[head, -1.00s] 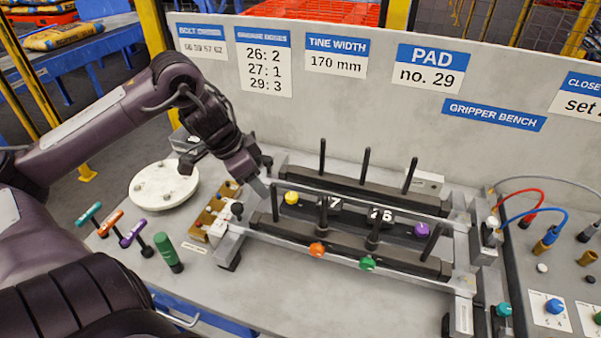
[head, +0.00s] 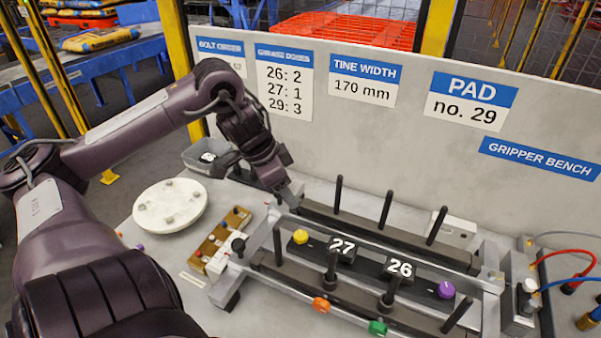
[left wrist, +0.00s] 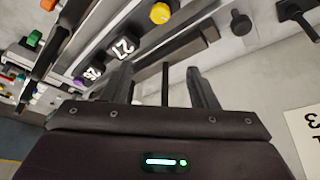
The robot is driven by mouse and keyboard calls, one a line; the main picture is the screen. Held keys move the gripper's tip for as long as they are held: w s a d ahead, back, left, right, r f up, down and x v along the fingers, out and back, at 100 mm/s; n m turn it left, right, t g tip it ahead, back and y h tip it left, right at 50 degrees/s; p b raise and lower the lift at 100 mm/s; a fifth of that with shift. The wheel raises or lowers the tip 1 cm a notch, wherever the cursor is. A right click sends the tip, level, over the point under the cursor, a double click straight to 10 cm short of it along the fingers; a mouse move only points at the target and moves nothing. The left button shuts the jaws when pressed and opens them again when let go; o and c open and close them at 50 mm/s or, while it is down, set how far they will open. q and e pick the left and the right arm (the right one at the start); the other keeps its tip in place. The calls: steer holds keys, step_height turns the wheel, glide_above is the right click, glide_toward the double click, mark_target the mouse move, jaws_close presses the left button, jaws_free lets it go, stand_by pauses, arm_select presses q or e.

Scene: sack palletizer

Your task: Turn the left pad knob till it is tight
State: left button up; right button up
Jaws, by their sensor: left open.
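Two black pad blocks marked 27 (head: 342,249) and 26 (head: 398,269) sit in the gripper frame on the bench. A yellow knob (head: 300,236) is left of 27 and a purple knob (head: 446,289) right of 26. An orange knob (head: 321,305) and a green knob (head: 377,327) are on the front rail. My left gripper (head: 291,196) is above the frame's rear left end, behind the yellow knob and apart from it. In the left wrist view its fingers (left wrist: 163,85) are spread and empty, with the yellow knob (left wrist: 160,13) beyond them. My right gripper is out of view.
Upright black rods (head: 387,208) stand along both rails. A brown block rack (head: 222,236) and a round white plate (head: 170,207) lie left. A sign (head: 472,102) reads PAD no. 29 on the back wall.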

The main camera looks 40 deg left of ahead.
arm_select(q)
step_height(320, 180, down, 3)
steer(key=b, duration=0.8)
glide_toward(300, 235)
step_height(300, 235, down, 2)
steer(key=x, duration=0.6)
steer(key=shift+w+d+f, duration=0.15)
steer(key=shift+w, duration=0.3)
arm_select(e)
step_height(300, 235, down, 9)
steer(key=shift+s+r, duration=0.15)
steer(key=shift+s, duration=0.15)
arm_select(q)
steer(key=shift+c, duration=0.2)
steer(key=c, duration=0.9)
